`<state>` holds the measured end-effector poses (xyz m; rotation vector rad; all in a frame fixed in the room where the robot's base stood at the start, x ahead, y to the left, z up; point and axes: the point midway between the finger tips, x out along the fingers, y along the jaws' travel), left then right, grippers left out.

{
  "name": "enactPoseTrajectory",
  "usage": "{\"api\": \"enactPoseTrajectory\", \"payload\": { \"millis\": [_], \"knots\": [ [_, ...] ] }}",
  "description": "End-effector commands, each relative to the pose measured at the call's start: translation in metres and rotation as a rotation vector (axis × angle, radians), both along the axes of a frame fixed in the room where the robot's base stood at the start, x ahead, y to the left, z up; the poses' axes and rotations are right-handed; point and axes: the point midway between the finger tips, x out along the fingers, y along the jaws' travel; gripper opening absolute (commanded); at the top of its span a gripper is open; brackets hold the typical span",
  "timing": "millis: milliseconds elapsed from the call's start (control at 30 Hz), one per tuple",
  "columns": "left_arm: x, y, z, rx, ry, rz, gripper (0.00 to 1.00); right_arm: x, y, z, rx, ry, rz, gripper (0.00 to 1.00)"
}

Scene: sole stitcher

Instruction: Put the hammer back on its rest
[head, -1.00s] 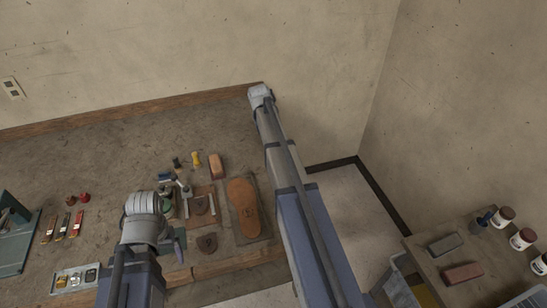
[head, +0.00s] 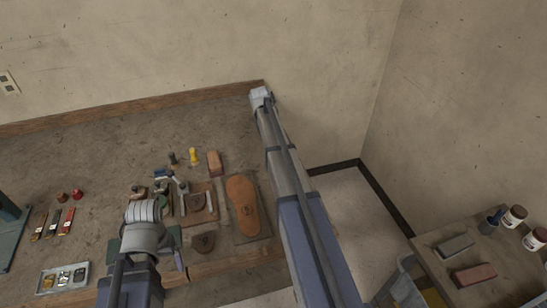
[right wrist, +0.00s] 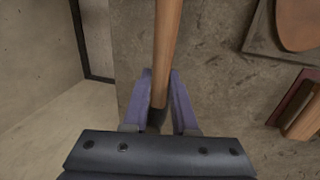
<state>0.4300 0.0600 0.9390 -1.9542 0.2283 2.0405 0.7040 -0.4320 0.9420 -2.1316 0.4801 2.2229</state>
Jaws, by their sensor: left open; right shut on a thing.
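In the right wrist view my right gripper (right wrist: 160,76) is shut on the hammer's wooden handle (right wrist: 167,35). A dark part (right wrist: 156,117) of it sits low between the two purple fingers. The handle runs up out of the picture, and no hammer head shows. In the head view my right arm reaches over the bench's right end, and its gripper and the hammer are hidden there. My left gripper (head: 170,247) is low over the bench's front, mostly hidden by its own wrist; it looks empty. I cannot pick out the hammer's rest.
A brown sole (head: 242,203) lies on a dark board at the bench's right end. A brick-coloured block (head: 214,163), a yellow tool (head: 194,156) and small tools stand behind. A metal tray (head: 63,277) is front left. A side table (head: 428,247) holds blocks and bottles.

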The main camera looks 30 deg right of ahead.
Motion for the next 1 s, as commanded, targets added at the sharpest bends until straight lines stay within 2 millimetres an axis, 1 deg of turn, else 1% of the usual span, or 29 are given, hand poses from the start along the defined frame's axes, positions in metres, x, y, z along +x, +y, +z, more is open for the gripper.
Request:
{"api": "enactPoseTrajectory", "payload": {
  "millis": [67,167,433,733,867,900,1000],
  "knots": [
    [0.000,0.000,0.001,0.000,0.000,0.000,0.85,0.000,0.000,0.001,0.000,0.000,0.000,0.00],
    [0.000,0.000,-0.005,0.000,0.000,0.000,0.85,0.000,0.000,-0.005,0.000,0.000,0.000,0.00],
    [0.000,0.000,-0.037,0.000,0.000,0.000,0.85,0.000,0.000,-0.037,0.000,0.000,0.000,0.00],
    [0.000,0.000,-0.036,0.000,0.000,0.000,0.85,0.000,0.000,-0.036,0.000,0.000,0.000,0.00],
    [0.000,0.000,-0.040,0.000,0.000,0.000,0.85,0.000,0.000,-0.040,0.000,0.000,0.000,0.00],
    [0.000,0.000,-0.039,0.000,0.000,0.000,0.85,0.000,0.000,-0.039,0.000,0.000,0.000,0.30],
    [0.000,0.000,-0.038,0.000,0.000,0.000,0.85,0.000,0.000,-0.038,0.000,0.000,0.000,0.41]
  ]
}}
